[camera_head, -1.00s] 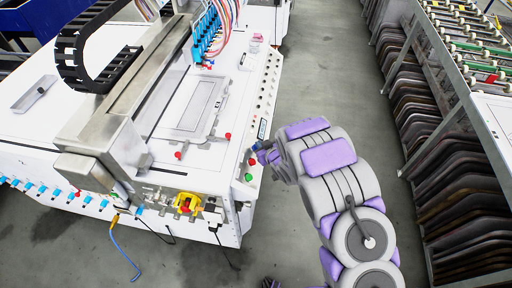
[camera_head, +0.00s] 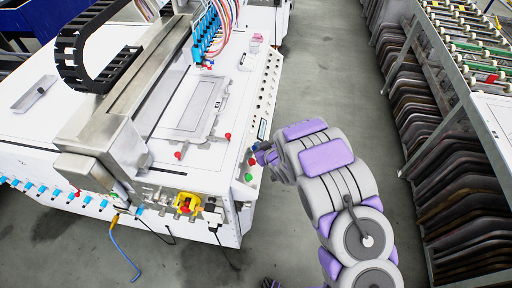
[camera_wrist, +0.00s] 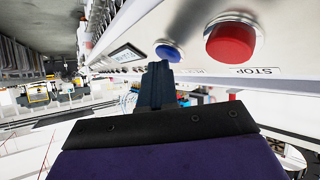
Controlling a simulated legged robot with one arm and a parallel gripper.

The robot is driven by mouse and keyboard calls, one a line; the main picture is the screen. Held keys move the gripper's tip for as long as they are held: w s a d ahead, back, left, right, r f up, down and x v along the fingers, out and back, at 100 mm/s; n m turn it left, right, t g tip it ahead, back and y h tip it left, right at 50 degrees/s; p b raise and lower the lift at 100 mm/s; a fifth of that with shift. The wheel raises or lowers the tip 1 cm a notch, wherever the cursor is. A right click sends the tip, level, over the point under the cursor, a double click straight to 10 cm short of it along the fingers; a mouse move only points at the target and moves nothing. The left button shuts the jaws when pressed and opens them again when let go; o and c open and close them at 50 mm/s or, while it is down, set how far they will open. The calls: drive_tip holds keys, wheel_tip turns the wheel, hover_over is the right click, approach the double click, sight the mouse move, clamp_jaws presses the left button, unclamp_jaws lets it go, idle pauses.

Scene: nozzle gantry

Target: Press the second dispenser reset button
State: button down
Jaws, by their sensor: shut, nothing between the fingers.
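The machine's sloped front panel (camera_head: 267,98) carries a row of buttons along its right edge. In the wrist view a blue button (camera_wrist: 169,52) sits beside a larger red button (camera_wrist: 231,41) with a STOP label. The label of the blue button cannot be read, and I cannot tell which button is the second dispenser reset. My gripper (camera_wrist: 158,76) is shut and empty, its tip just below the blue button in the picture; contact cannot be told. In the head view my gripper (camera_head: 264,155) is at the panel edge, beside a red button (camera_head: 251,162) and a green button (camera_head: 248,177).
A small display (camera_head: 262,129) is on the panel above my gripper. The white machine bed with a metal gantry (camera_head: 105,125) lies left. A rack of dark curved parts (camera_head: 465,185) stands right. Clear grey floor (camera_head: 335,75) lies between.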

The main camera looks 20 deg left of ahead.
drive_tip(key=shift+d+r, duration=0.1)
drive_tip(key=shift+w+d+r+p, duration=0.1)
drive_tip(key=shift+d+r+p, duration=0.35)
drive_tip(key=shift+r+p, duration=0.2)
drive_tip(key=d+r+p, duration=0.2)
drive_tip(key=r+p, duration=0.1)
drive_tip(key=r, duration=0.1)
drive_tip(key=shift+w+d, duration=0.35)
drive_tip(key=shift+d, duration=0.05)
idle(0.6)
